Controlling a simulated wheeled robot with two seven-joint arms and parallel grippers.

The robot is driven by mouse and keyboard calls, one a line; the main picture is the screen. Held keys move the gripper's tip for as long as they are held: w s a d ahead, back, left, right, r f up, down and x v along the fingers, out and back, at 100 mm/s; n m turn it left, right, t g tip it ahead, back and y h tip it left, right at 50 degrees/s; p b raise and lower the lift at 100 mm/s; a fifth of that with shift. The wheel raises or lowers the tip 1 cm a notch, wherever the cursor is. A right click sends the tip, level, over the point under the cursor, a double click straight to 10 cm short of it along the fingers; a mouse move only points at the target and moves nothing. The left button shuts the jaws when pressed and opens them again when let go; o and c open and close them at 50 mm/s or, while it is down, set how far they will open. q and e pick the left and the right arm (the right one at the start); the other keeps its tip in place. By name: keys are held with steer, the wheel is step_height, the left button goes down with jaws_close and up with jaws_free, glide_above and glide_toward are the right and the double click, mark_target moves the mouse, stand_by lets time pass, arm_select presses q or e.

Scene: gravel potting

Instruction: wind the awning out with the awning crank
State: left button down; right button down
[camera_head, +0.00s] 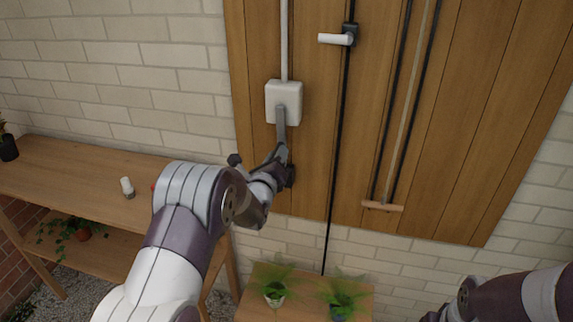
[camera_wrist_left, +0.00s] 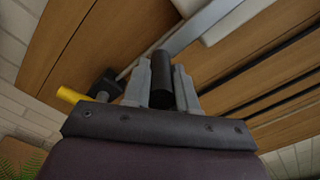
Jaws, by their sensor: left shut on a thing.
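The awning crank hangs from a white box (camera_head: 284,101) on a wooden panel. Its grey arm (camera_head: 281,124) points down from the box. My left gripper (camera_head: 281,172) is at the lower end of this arm. In the left wrist view its two grey fingers (camera_wrist_left: 161,84) are shut on the black crank handle (camera_wrist_left: 162,75), which stands between them. The box and arm also show at the top of that view. My right arm comes in at the lower right of the head view; its gripper is mostly cut off at the bottom edge. No awning cloth is visible.
A black fitting with a white handle (camera_head: 337,39) sits higher on the panel. Cords end in a wooden bar (camera_head: 382,206) to the right. A yellow handle (camera_wrist_left: 70,95) is near my left gripper. A shelf bench (camera_head: 75,178) stands left; potted plants (camera_head: 272,292) stand below.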

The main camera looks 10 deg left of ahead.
arm_select(q)
steer(key=shift+a+m+b, duration=0.55)
steer(key=shift+a+m, duration=0.1)
steer(key=shift+m, duration=0.15)
steer(key=c, duration=0.9)
jaws_free()
steer(key=s+b, duration=0.2)
steer(key=s, duration=1)
steer(key=shift+s, duration=0.35)
steer(key=shift+a, duration=0.1)
